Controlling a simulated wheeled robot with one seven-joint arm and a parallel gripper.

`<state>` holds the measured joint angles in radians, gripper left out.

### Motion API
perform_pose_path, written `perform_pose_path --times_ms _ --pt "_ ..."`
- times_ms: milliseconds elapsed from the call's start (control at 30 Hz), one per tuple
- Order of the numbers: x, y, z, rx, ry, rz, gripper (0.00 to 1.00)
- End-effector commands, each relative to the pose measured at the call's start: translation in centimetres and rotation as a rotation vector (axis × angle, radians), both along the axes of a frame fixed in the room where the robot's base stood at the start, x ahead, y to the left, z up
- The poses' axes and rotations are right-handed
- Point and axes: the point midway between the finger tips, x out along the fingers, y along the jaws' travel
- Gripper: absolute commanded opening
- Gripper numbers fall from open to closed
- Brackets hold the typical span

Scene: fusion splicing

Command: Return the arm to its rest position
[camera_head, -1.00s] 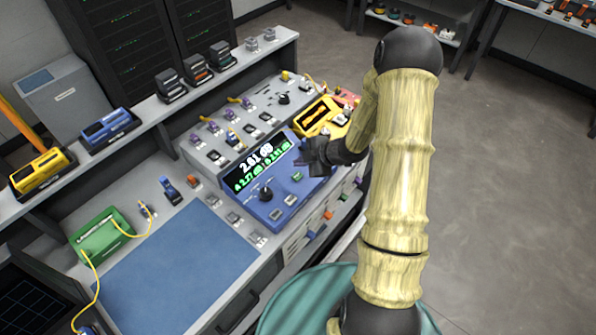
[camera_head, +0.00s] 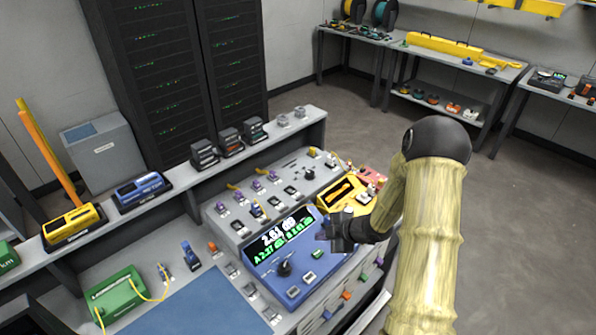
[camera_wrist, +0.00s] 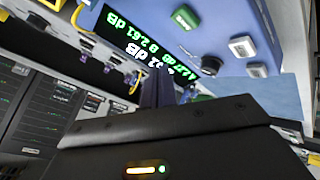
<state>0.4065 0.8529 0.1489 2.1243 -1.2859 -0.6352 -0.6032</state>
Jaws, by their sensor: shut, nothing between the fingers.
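My arm reaches in from the lower right of the head view. My gripper (camera_head: 338,234) is shut and empty, beside the right part of the blue meter console (camera_head: 300,287). The console's lit display (camera_head: 282,240) shows a large white dB reading above green readings. In the wrist view, the shut dark fingers (camera_wrist: 158,88) stand in front of the same display (camera_wrist: 140,42), which appears tilted. I cannot tell from these views whether the gripper touches the console.
A sloped panel of connectors (camera_head: 232,216) lies behind the console. A yellow device (camera_head: 346,194) stands near my forearm. A green box (camera_head: 112,298) and blue mat (camera_head: 200,312) are at left. Dark racks (camera_head: 190,75) stand behind. Floor (camera_head: 520,200) at right is clear.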

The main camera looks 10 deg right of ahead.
Motion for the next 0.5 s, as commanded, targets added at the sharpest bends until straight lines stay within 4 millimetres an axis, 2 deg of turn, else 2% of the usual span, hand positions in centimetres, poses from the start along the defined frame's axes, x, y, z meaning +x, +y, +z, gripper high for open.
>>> perform_pose_path --times_ms 133,233,367,500 --pt "0.1 -0.1 0.3 -0.007 0.006 -0.017 0.0" --pt "0.2 -0.4 1.2 -0.032 0.03 -0.079 0.0" --pt "-0.2 -1.3 3.6 -0.079 0.094 -0.248 0.0" --pt "-1.8 -2.3 6.8 -0.111 0.183 -0.499 0.0"
